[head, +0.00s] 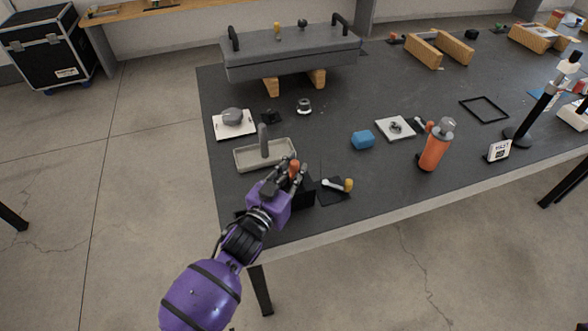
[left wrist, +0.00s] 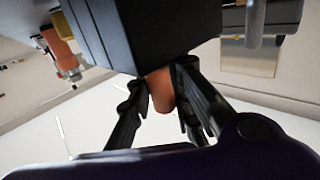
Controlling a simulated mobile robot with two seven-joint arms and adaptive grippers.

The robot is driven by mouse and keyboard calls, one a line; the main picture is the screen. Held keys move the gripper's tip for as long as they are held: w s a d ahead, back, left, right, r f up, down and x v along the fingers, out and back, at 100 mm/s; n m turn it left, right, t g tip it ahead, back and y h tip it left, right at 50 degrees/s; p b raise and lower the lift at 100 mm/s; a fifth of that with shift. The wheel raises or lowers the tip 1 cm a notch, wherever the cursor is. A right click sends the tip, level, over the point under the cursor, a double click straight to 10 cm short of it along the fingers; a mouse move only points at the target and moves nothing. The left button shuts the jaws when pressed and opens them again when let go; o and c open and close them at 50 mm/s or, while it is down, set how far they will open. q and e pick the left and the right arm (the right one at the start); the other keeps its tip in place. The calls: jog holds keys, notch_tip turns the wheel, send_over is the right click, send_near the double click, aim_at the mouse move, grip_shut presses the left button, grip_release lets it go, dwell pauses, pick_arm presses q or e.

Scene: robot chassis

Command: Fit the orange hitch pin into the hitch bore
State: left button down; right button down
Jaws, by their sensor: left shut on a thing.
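My left gripper (head: 292,172) is shut on the orange hitch pin (head: 294,167) near the table's front left edge. In the left wrist view the pin (left wrist: 160,90) shows between the two fingers (left wrist: 161,80). A black block (head: 303,193) is right beside the gripper and fills the top of the left wrist view (left wrist: 150,30). The pin meets the block's edge in that view; I cannot tell whether it sits in it or passes behind it. A grey chassis (head: 290,66) stands on wooden blocks at the back. I cannot make out the hitch bore. My right gripper is not in view.
A grey tray (head: 243,161) with an upright grey post is just behind the gripper. A small yellow-ended tool (head: 337,185) lies to the right.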

pick_arm(q)
jog(key=shift+f, duration=0.35)
jog(key=c, duration=1.6)
grip_release()
jog(key=shift+s, duration=0.1)
jog(key=shift+f, duration=0.2)
jog(key=shift+a, duration=0.1)
jog(key=shift+r, duration=0.25)
jog(key=v, duration=0.8)
jog(key=r+v, duration=0.1)
jog(key=v, duration=0.3)
